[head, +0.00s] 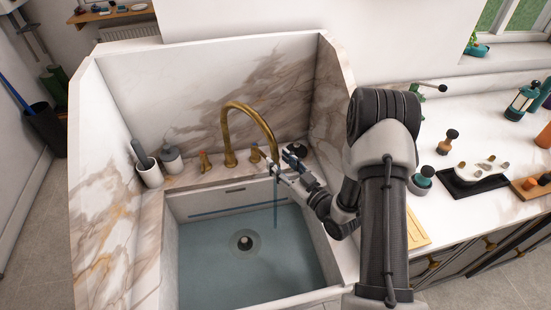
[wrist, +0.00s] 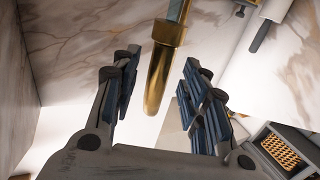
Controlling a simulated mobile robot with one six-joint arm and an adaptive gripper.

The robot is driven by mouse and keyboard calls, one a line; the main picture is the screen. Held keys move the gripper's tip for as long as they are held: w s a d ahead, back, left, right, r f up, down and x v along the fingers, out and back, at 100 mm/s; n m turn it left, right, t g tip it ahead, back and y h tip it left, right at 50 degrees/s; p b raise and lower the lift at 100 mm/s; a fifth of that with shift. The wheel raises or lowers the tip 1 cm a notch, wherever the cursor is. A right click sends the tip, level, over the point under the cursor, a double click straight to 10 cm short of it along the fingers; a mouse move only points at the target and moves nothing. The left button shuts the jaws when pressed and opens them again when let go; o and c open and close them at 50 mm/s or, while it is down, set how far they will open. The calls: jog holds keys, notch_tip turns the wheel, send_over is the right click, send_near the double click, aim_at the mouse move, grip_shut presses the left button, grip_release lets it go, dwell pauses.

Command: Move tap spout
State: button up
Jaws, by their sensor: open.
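The brass tap spout (head: 250,110) arches over the sink, and its downward end is near my gripper (head: 277,171) in the head view. A thin stream of water shows below that end. In the wrist view the spout's brass tip (wrist: 164,65) lies between the two fingers of my gripper (wrist: 158,95). The fingers are apart on either side of it, with a visible gap to each. Brass tap handles (head: 205,161) stand beside the spout's base. My arm hides part of the sink's right side.
The sink basin (head: 215,265) has a round drain and high marble walls (head: 115,200) at left, back and right. A cup with a brush (head: 148,172) and a dispenser (head: 171,158) stand at the left ledge. A dark round object (head: 303,176) sits right of my gripper.

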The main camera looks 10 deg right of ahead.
jog(key=shift+x, duration=1.5)
grip_shut()
